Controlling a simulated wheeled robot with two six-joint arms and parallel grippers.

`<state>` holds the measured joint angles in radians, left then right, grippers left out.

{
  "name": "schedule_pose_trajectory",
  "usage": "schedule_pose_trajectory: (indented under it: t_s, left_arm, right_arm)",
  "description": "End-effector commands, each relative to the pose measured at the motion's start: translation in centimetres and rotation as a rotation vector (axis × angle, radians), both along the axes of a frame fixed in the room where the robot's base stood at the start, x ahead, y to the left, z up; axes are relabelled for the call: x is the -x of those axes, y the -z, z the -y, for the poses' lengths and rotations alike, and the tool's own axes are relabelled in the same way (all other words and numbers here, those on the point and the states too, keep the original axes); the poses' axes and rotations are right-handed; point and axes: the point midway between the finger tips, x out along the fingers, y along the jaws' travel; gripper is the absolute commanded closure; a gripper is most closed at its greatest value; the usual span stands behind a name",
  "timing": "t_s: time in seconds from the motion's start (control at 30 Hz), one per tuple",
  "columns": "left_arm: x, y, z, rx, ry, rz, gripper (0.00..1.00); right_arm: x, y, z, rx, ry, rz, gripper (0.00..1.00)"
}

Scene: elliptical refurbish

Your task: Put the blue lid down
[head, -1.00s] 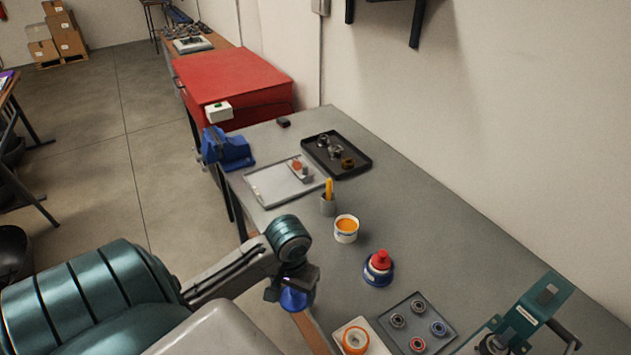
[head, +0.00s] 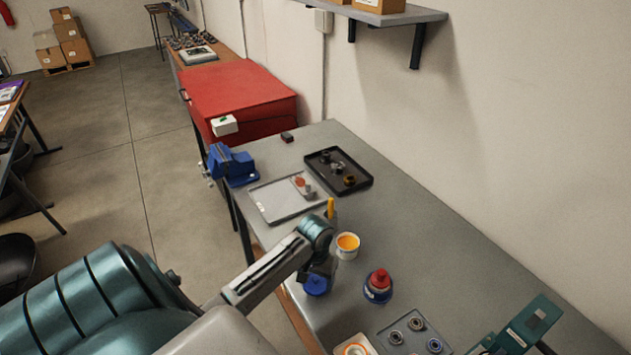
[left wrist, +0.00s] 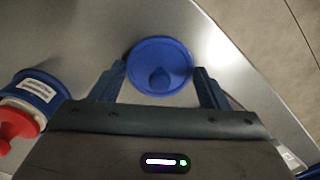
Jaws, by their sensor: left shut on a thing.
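The blue lid (head: 316,285) is a round disc with a small knob. My left gripper (head: 318,268) is shut on it, above the front edge of the grey workbench (head: 440,240). In the left wrist view the lid (left wrist: 160,62) lies between the two fingertips, with the grey bench top behind it. I cannot tell whether the lid touches the bench.
A cup with orange contents (head: 347,246) stands close right of the lid. A blue jar with a red top (head: 379,285) stands nearer, with a tray of rings (head: 415,333) below it. A grey tray (head: 270,205) and black tray (head: 352,180) lie farther back.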

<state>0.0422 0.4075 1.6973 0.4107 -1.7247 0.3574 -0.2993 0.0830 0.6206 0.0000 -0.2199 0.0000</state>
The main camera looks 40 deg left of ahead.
Motion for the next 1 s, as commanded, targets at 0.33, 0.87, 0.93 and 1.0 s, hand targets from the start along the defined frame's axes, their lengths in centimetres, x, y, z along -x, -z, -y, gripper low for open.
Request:
schedule_pose_trajectory:
  t_s: [0.33,0.87,0.93,1.0]
  left_arm:
    - [0.0,0.2,0.0,0.001,0.000,0.001,0.16]
    - [-0.1,-1.8,0.0,-0.002,0.002,0.005,0.09]
    - [-0.1,-3.2,-0.1,-0.002,0.003,0.007,0.09]
    - [-0.1,-4.8,-0.1,-0.003,0.003,0.007,0.09]
  right_arm:
    - [0.1,0.1,-0.2,-0.002,0.001,-0.001,0.73]
    - [0.2,1.1,-0.6,-0.006,0.002,-0.002,0.73]
    - [0.2,1.7,-0.5,-0.006,0.002,-0.002,0.73]
    - [0.2,2.3,-0.5,-0.005,0.002,-0.002,0.73]
